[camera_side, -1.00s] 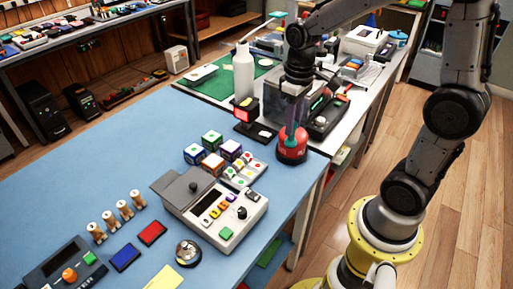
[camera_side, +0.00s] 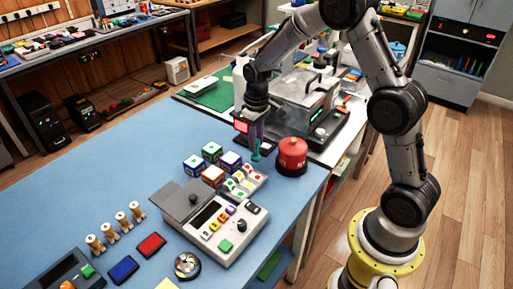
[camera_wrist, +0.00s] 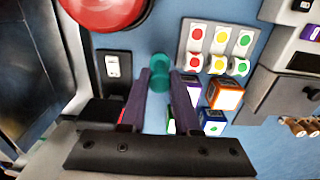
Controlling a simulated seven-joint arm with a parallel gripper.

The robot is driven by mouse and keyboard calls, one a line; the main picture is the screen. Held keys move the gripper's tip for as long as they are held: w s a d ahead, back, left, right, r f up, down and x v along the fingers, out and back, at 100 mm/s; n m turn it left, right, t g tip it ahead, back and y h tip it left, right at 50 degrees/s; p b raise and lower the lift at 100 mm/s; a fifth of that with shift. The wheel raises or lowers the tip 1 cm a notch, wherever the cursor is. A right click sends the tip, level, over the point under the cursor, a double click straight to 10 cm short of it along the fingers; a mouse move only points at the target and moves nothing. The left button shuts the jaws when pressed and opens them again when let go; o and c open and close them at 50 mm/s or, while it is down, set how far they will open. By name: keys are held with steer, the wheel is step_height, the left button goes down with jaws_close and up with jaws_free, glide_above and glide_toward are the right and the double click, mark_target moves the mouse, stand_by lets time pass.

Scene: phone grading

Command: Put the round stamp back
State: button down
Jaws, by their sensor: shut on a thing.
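A small teal piece with a round end, which looks like the round stamp (camera_side: 256,150), is held below my gripper (camera_side: 257,139) in the side view. In the wrist view the teal stamp (camera_wrist: 160,78) sits between the tips of the two dark fingers of my gripper (camera_wrist: 161,84), which are shut on it. It hangs above the blue table between the red round canister and the colored cubes. Whether its lower end touches anything cannot be told.
A red canister (camera_side: 292,153) stands close on the right. Colored cubes (camera_side: 212,174), a rack of colored buttons (camera_side: 243,182) and a grey device (camera_side: 214,220) lie left and in front. Several wooden pegs (camera_side: 122,221) stand further left. The blue table (camera_side: 110,165) is clear at left.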

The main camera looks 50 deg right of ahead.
steer(key=shift+f, duration=1.4)
steer(key=shift+f, duration=0.15)
steer(key=c, duration=0.6)
jaws_free()
